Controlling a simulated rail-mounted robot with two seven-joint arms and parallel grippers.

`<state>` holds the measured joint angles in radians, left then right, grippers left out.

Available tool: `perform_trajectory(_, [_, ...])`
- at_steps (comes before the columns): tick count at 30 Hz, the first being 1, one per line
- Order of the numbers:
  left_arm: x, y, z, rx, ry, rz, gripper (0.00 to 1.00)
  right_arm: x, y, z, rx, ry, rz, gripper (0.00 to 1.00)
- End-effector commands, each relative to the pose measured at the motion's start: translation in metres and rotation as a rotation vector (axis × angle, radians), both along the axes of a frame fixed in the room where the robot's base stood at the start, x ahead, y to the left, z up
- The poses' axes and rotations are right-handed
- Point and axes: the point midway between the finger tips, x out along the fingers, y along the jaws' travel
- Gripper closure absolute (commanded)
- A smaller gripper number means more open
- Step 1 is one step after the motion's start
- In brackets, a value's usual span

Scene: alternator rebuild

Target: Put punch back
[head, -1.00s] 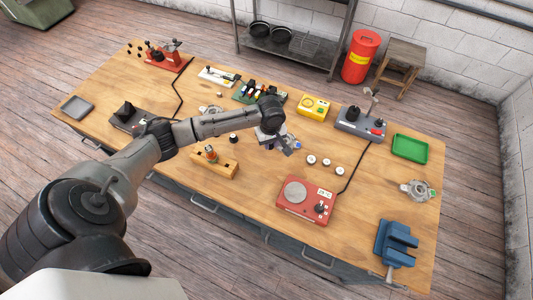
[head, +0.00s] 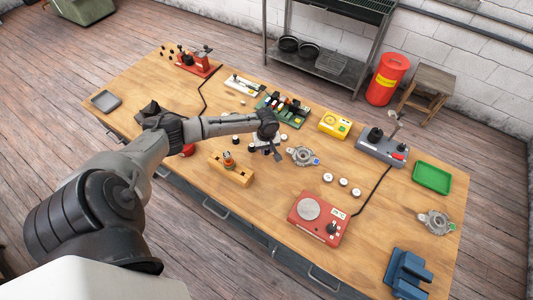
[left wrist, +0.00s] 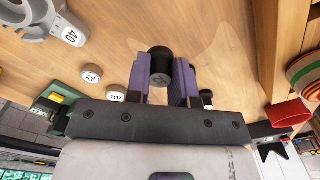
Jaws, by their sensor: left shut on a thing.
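My left gripper (head: 274,152) is over the middle of the table, just left of a grey alternator housing (head: 303,156). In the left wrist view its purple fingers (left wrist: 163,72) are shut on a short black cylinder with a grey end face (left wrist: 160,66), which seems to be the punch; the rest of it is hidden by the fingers. The held piece is too small to make out in the head view. A green rack with several coloured-handled tools (head: 268,101) stands behind the gripper. My right gripper is in neither view.
A wooden block (head: 218,163) with an upright part stands at front left of the gripper. White round caps (head: 343,182) lie to the right, near a red scale-like device (head: 299,219). A yellow meter (head: 343,127) and a green tray (head: 418,177) stand farther right.

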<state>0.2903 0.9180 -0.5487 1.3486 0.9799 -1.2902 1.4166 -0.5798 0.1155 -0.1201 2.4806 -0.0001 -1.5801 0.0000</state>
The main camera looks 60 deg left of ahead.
Motion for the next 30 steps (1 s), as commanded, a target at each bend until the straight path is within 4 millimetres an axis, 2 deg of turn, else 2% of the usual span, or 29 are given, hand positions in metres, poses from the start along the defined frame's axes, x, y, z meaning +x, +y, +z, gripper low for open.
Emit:
perform_trajectory(6, [0.000,-0.001,-0.029,-0.001,0.001,0.001,1.00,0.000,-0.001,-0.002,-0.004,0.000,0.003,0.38])
perform_trajectory(9, [0.000,-0.001,-0.035,-0.001,0.000,0.000,1.00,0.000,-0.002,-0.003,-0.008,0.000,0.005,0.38])
perform_trajectory(23, [0.000,-0.001,-0.040,-0.001,0.000,0.000,1.00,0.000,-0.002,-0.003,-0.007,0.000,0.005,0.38])
perform_trajectory(24, [0.000,-0.001,-0.040,-0.001,0.000,-0.001,0.75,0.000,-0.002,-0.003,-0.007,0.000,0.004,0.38])
perform_trajectory(30, [0.000,-0.001,-0.040,-0.001,0.000,-0.001,0.56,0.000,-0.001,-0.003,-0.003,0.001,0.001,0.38])
